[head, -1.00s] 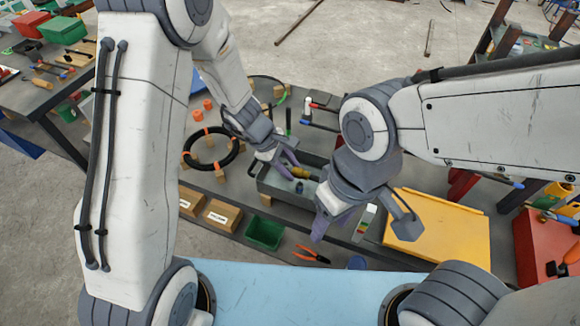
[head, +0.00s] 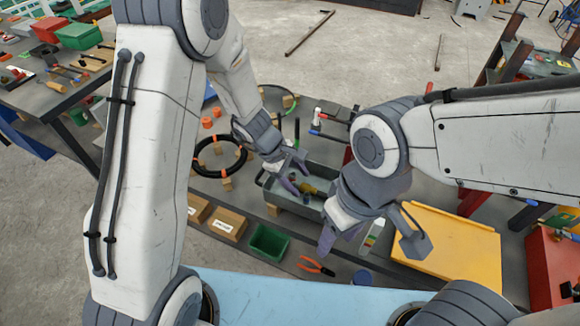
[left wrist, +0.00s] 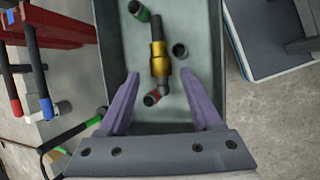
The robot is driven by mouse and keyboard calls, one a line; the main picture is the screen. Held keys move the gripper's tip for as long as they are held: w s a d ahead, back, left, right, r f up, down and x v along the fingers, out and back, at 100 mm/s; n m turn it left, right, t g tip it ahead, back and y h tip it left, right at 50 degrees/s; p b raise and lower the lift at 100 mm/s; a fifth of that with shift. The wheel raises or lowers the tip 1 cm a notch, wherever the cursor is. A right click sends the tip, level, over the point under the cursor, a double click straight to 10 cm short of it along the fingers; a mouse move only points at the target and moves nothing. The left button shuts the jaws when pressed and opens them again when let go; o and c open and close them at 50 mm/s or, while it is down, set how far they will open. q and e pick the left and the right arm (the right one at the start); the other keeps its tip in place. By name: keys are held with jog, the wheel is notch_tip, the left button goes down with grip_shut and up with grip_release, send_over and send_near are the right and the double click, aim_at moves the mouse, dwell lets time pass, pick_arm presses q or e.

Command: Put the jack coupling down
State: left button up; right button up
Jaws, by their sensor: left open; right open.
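The jack coupling, a brass-coloured sleeve (left wrist: 160,60) with dark rod ends, lies in a grey metal tray (left wrist: 208,100) in the left wrist view. In the head view the brass piece (head: 307,188) shows small inside the tray (head: 290,203), partly hidden by my arms. My left gripper (left wrist: 160,74) is open above the tray, its purple fingers to either side of the coupling's near end, with nothing gripped; it also shows in the head view (head: 297,174). My right gripper (head: 328,238) is open and empty, in front of the tray's right end.
A black hose coil (head: 220,155), a green bin (head: 269,243), orange pliers (head: 317,266) and a yellow panel (head: 455,250) surround the tray.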

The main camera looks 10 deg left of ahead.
pick_arm(q)
jog(key=w+p+v, duration=0.1)
jog(key=p+v, duration=0.1)
jog(key=v, duration=0.9)
jog(key=s+d+r+m+y, duration=0.1)
jog(key=s+r+m, duration=0.2)
jog(key=s+m, duration=0.4)
jog(key=s+d+r+m+y, duration=0.1)
jog(key=s+r+m, duration=0.2)
jog(key=s+m, duration=0.4)
jog(key=s+d+r+m+g+y, duration=0.1)
jog(key=s+r+m+y, duration=0.1)
jog(key=s+m, duration=0.5)
jog(key=shift+s+d+r, duration=0.3)
jog(key=shift+s+r, duration=0.2)
jog(key=shift+s, duration=0.45)
